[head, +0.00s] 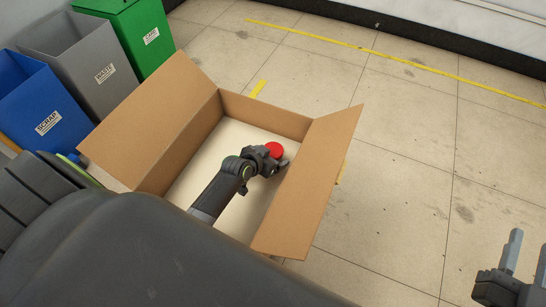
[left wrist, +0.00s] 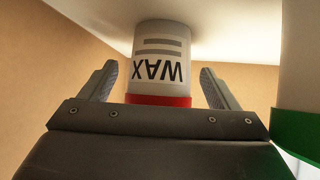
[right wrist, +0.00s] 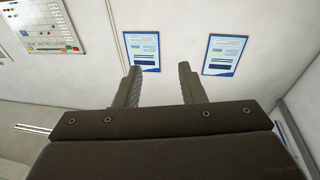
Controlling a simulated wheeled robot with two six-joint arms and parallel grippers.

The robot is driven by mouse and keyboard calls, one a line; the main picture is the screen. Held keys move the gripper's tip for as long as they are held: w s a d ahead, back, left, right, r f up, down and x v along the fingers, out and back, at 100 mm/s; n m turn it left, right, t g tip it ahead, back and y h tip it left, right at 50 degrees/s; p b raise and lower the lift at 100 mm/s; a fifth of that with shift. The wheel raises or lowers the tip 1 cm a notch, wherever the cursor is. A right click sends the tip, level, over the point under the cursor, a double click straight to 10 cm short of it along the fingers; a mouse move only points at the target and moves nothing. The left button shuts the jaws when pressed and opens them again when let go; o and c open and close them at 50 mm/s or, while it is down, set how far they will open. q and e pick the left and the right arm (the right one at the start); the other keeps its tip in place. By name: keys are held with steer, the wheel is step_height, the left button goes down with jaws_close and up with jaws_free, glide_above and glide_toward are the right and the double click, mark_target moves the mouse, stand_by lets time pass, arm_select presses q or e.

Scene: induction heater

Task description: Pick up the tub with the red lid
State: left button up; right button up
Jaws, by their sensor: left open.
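The tub with the red lid (head: 275,149) stands inside an open cardboard box in the head view, partly hidden by my left gripper. In the left wrist view the white tub (left wrist: 160,62), marked WAX, shows upside down in the picture with its red lid toward me. My left gripper (head: 277,166) reaches into the box. Its two open fingers (left wrist: 160,85) lie on either side of the tub, with gaps on both sides. My right gripper (head: 528,255) is far from the box at the lower right; its fingers (right wrist: 158,85) are apart and empty.
The cardboard box (head: 305,190) has raised flaps around the left arm. A white container with a green lid (left wrist: 298,130) is close by the left gripper. Blue (head: 42,105), grey (head: 85,70) and green (head: 137,35) bins stand left. Floor to the right is clear.

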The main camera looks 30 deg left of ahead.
arm_select(q)
steer(key=shift+w+f, duration=0.35)
steer(key=shift+w, duration=0.15)
arm_select(e)
steer(key=shift+s+a+r+n+t, duration=0.15)
steer(key=shift+r+t, duration=0.45)
steer(key=shift+r, duration=0.3)
steer(key=shift+s+a+r+n+t, duration=0.15)
steer(key=shift+r+t, duration=0.45)
steer(key=shift+r, duration=0.3)
steer(key=shift+d, duration=0.1)
arm_select(q)
steer(key=c, duration=1.2)
steer(key=shift+c, duration=0.2)
arm_select(e)
steer(key=shift+f, duration=0.15)
